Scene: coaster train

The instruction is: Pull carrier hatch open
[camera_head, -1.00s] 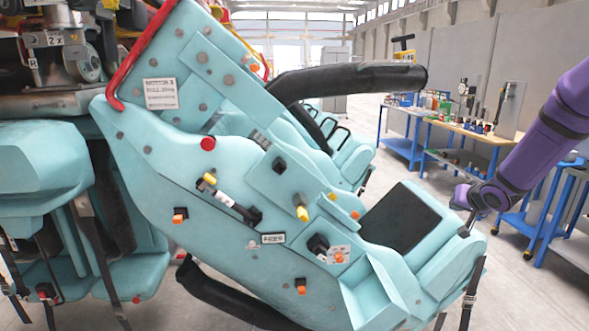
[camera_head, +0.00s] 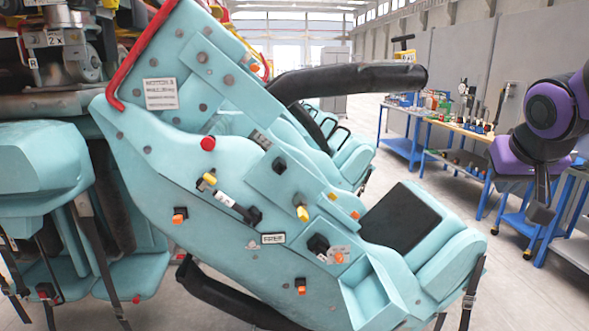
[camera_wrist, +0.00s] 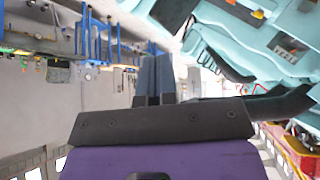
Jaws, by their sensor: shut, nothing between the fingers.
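The teal coaster carrier (camera_head: 220,165) fills the middle of the head view, tilted down to the right. Its side has several orange and yellow fittings and a small plate (camera_head: 273,239) that seems to read FREE. A flat black panel (camera_head: 400,217) lies on its lower right part. I cannot tell for certain which part is the hatch. My gripper (camera_head: 540,212) hangs at the right, apart from the carrier. In the wrist view its two dark fingers (camera_wrist: 154,78) are together with nothing between them. Part of the teal carrier (camera_wrist: 270,40) shows at the upper right there.
A black padded bar (camera_head: 350,78) juts right from the carrier's upper part. Blue-framed workbenches (camera_head: 470,131) with tools stand behind, and a blue cart (camera_head: 525,232) stands behind my gripper. Another teal seat (camera_head: 45,165) is at the left. Floor between the carrier and the benches is clear.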

